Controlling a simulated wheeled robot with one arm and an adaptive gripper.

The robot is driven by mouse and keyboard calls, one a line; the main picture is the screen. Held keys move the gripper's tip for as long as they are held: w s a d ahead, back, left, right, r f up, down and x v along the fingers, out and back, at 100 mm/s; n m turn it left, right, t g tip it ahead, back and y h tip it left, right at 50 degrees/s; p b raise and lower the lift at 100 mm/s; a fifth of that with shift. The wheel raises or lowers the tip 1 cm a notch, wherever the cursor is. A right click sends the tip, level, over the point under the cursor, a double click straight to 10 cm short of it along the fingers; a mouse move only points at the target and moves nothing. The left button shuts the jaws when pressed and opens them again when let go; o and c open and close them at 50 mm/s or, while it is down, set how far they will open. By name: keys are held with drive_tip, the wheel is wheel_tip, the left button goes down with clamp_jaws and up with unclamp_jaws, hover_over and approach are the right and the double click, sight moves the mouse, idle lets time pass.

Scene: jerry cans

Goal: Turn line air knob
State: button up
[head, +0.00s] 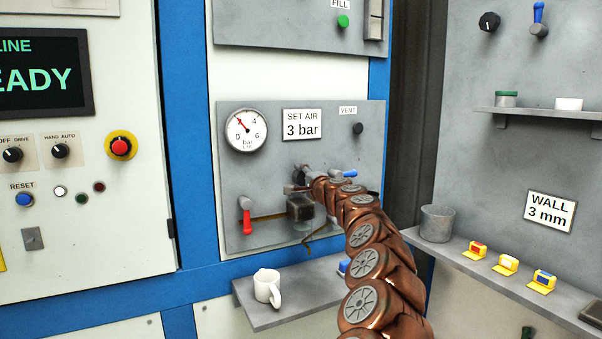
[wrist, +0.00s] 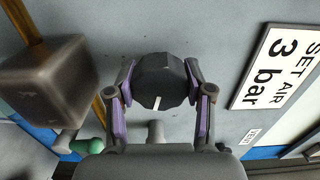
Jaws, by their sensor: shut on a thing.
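In the wrist view the dark, faceted air knob (wrist: 160,82), with a white pointer mark near its lower edge, sits between the two fingers of my gripper (wrist: 159,78). The fingers are shut on it from both sides. In the head view my gripper (head: 303,182) is at the grey air panel, and the arm hides most of the knob. The pressure gauge (head: 246,130) is on the panel's upper left; its red needle points to the upper left, roughly where 2 would be. The label "SET AIR 3 bar" (head: 302,124) is beside the gauge.
A grey block (head: 300,207) on a brass pipe is close to my gripper. A red-handled valve (head: 246,216), a blue lever (head: 344,174) and the VENT knob (head: 358,129) are nearby.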

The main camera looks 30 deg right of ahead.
drive_tip(key=shift+m+p, duration=0.8)
drive_tip(key=shift+m, duration=0.6)
drive_tip(key=o, duration=1.2)
drive_tip(key=shift+c, duration=0.2)
